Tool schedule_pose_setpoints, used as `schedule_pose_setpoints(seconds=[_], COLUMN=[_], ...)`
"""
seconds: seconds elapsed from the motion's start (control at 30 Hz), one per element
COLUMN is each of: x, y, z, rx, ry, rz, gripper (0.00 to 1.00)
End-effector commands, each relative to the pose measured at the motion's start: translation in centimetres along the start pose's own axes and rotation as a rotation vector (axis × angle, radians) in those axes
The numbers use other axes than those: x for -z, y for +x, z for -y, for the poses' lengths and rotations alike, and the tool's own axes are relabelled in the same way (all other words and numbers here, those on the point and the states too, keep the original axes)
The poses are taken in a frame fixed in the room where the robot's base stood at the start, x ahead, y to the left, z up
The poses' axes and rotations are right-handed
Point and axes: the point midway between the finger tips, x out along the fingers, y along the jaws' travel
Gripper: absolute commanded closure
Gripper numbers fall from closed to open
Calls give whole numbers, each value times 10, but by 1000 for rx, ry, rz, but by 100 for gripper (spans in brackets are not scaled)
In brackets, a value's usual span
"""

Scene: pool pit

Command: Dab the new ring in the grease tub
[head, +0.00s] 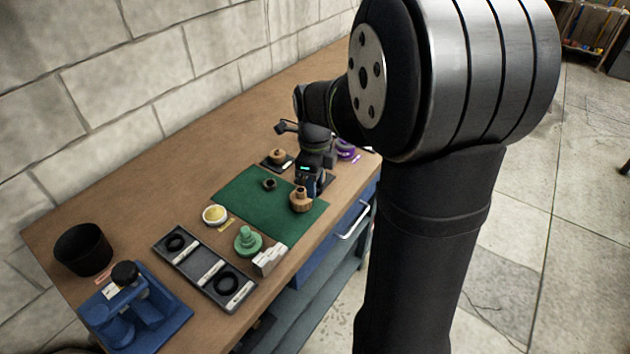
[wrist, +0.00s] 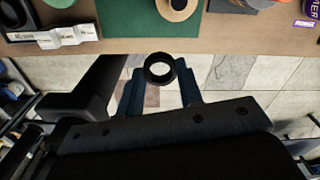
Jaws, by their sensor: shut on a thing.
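My gripper (wrist: 160,88) is shut on a black ring (wrist: 160,67), which sits at the tips of the blue fingers; pale floor shows through its hole. In the head view my gripper (head: 315,187) is by the front edge of the green mat, and the ring cannot be made out there. The grease tub (head: 208,220), a small white tub with yellow contents, stands on the bench left of the mat, well apart from my gripper. The tub is not seen in the wrist view.
A grey tray (head: 203,287) holds black rings in its end compartments. A tan fitting (head: 301,203) stands on the green mat (head: 240,195) beside my gripper. A green stepped part (head: 248,242) and white cards (head: 269,259) stand near the tub. A blue fixture (head: 160,318) and black bin (head: 83,250) are farther left.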

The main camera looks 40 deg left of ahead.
Motion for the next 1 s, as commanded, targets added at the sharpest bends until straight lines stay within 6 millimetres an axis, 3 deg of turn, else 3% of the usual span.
schedule_pose_setpoints(seconds=[0.17, 0.37, 0.6, 0.8, 1.0], x=[-34, -114, -204, -244, -252], y=[1, 6, 13, 17, 24], z=[-2, -17, -54, -77, -83], rx=[0, -1, 0, 0, 0], ry=[-7, -11, -8, -3, 0], rz=[0, 0, 1, 2, 1], gripper=[85, 85, 85, 85, 85])
